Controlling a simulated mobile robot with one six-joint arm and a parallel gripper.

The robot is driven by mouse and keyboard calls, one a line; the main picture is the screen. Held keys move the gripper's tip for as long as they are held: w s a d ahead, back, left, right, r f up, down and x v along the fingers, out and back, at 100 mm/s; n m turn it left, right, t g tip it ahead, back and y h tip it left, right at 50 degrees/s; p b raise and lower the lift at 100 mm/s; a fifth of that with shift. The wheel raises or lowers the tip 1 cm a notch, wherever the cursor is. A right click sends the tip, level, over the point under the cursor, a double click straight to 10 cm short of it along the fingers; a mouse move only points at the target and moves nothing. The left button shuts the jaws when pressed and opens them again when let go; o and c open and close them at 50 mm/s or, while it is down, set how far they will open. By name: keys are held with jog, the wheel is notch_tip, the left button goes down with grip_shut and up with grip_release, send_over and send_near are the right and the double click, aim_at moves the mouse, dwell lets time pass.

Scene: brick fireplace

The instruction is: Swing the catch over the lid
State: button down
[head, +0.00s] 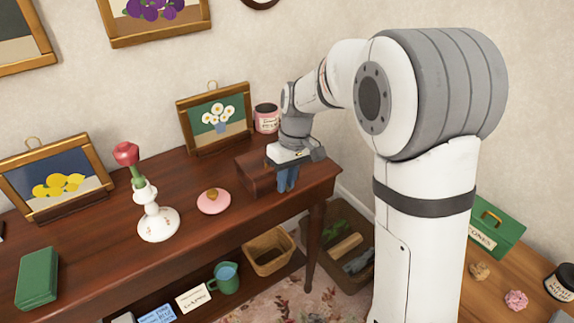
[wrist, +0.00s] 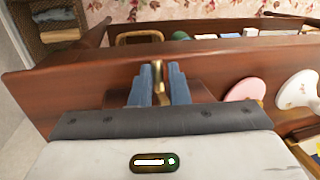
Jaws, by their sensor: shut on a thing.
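A dark wooden box (head: 252,177) sits near the right end of the wooden table, its lid looking closed. My gripper (head: 287,180) is at the box's front right side, pointing down, and hides part of it. In the wrist view my gripper's blue fingers (wrist: 160,88) are close together around a narrow brass catch (wrist: 159,84). Behind them a strip of the box (wrist: 201,90) shows. The catch is hidden in the head view, and I cannot tell whether it lies over the lid.
On the table (head: 100,268) stand a pink dish (head: 214,203), a white candlestick (head: 157,222), a green book (head: 38,278), a flower picture (head: 215,120) and a pink tin (head: 266,118). A basket (head: 269,252) and green mug (head: 226,280) are on the shelf below.

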jog(key=g+p, duration=0.1)
jog(key=p, duration=0.1)
jog(key=r+h+p, duration=0.1)
jog(key=p, duration=0.2)
jog(key=shift+w+a+r+g, duration=0.1)
jog(key=shift+w+r+g, duration=0.1)
jog(key=shift+w+g, duration=0.2)
jog(key=shift+w+g+h+p, duration=0.15)
jog(key=shift+g+h+p, duration=0.2)
jog(key=shift+p, duration=0.4)
jog(key=shift+f, duration=0.1)
jog(key=c, duration=1.5)
grip_release()
jog(key=shift+w, duration=0.1)
jog(key=v, duration=0.7)
jog(key=shift+w+a+r+p, duration=0.1)
jog(key=shift+w+r+p, duration=0.05)
jog(key=shift+r+p, duration=0.2)
